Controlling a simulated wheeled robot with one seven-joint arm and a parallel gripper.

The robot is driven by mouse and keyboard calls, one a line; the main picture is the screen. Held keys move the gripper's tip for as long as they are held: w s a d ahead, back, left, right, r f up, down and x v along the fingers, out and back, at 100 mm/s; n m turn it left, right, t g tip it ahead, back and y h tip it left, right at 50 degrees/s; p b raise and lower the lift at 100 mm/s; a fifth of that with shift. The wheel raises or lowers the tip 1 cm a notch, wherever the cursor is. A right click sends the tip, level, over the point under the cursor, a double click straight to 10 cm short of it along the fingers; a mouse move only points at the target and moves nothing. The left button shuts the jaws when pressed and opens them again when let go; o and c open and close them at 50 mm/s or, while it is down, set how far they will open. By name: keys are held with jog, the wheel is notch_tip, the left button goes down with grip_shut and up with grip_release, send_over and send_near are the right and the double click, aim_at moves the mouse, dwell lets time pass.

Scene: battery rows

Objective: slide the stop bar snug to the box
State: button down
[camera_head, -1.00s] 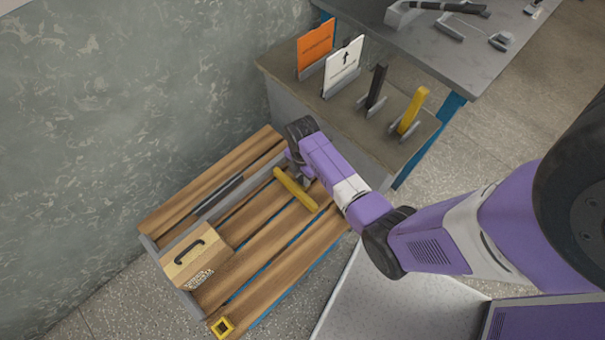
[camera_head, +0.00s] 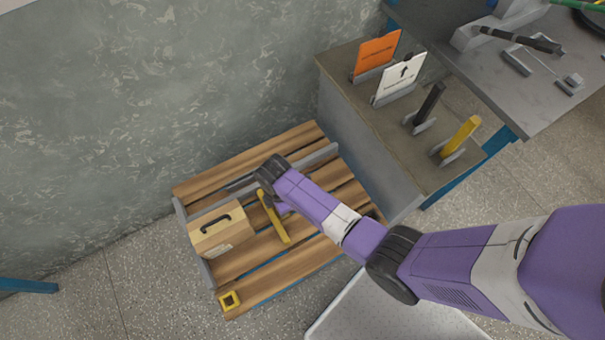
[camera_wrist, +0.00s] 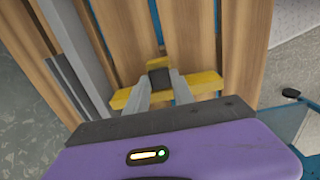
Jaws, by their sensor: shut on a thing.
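The stop bar (camera_head: 270,212) is a yellow bar lying across the wooden slats. In the wrist view the yellow bar (camera_wrist: 207,83) has a dark block at its middle. My gripper (camera_wrist: 158,78) is shut on that dark block, one finger on each side. The box (camera_head: 218,238) is light wood with a dark handle on top and stands at the left end of the slats. The bar is to the right of the box, and a strip of slat shows between them. The box is not in the wrist view. My arm hides part of the bar's right side in the head view.
A grey rail (camera_head: 322,153) runs along the slats on the wall side. A cabinet (camera_head: 340,75) with upright signs and bars stands to the right. Slats right of the bar are mostly bare.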

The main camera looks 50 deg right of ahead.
jog(key=a, duration=0.2)
jog(key=w+a, duration=0.1)
jog(key=a, duration=0.1)
jog(key=shift+w+a, duration=0.15)
jog(key=shift+a, duration=0.2)
jog(key=c, duration=1.1)
grip_release()
notch_tip(320, 180, up, 8)
jog(key=shift+f+p, duration=0.1)
jog(key=shift+p, duration=0.3)
